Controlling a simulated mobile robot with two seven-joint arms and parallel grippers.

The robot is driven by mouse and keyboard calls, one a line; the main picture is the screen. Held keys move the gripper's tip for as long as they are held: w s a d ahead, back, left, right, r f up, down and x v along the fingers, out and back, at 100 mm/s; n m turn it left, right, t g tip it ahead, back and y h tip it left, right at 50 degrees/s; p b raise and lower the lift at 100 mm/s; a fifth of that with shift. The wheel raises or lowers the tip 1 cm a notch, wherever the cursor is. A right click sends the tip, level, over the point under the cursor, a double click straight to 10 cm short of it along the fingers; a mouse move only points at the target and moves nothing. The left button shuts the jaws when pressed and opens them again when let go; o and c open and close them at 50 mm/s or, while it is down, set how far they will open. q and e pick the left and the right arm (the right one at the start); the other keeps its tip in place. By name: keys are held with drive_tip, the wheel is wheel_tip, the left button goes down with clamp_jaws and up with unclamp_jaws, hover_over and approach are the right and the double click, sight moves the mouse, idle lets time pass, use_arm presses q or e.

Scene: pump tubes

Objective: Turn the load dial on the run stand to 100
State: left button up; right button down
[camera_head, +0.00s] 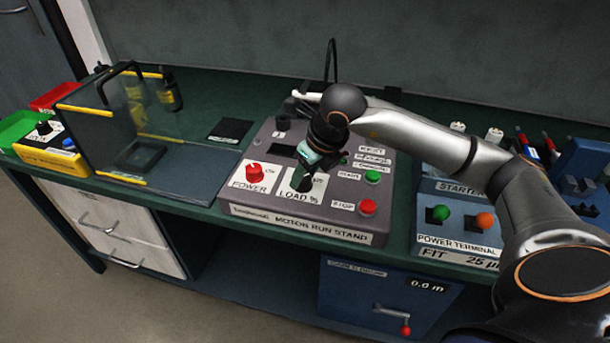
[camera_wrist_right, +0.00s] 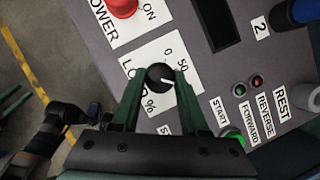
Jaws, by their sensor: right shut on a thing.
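The motor run stand (camera_head: 300,226) is a grey sloped box on the bench. Its load dial (camera_wrist_right: 160,76) is a round black knob with a white pointer mark, beside the printed 0 and 50 on its white label. In the right wrist view the pointer aims to the right and slightly down. My right gripper (camera_wrist_right: 159,93) is shut on the dial, one green finger on each side. In the head view my right gripper (camera_head: 304,176) comes down over the LOAD % label and hides part of the dial. My left gripper is not in view.
A red power knob (camera_head: 254,173) is close left of the dial. A green start button (camera_head: 372,177) and a red stop button (camera_head: 367,207) are to its right. A clear enclosure (camera_head: 135,110) stands left, and a power terminal (camera_head: 458,240) stands right.

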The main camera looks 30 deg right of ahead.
drive_tip(key=shift+m, duration=0.4)
drive_tip(key=shift+c, duration=2.1)
unclamp_jaws()
drive_tip(key=shift+r, duration=0.1)
drive_tip(key=v, duration=1.2)
drive_tip(key=shift+a+r+p, duration=0.15)
drive_tip(key=shift+r+p, duration=0.05)
drive_tip(key=shift+p, duration=0.15)
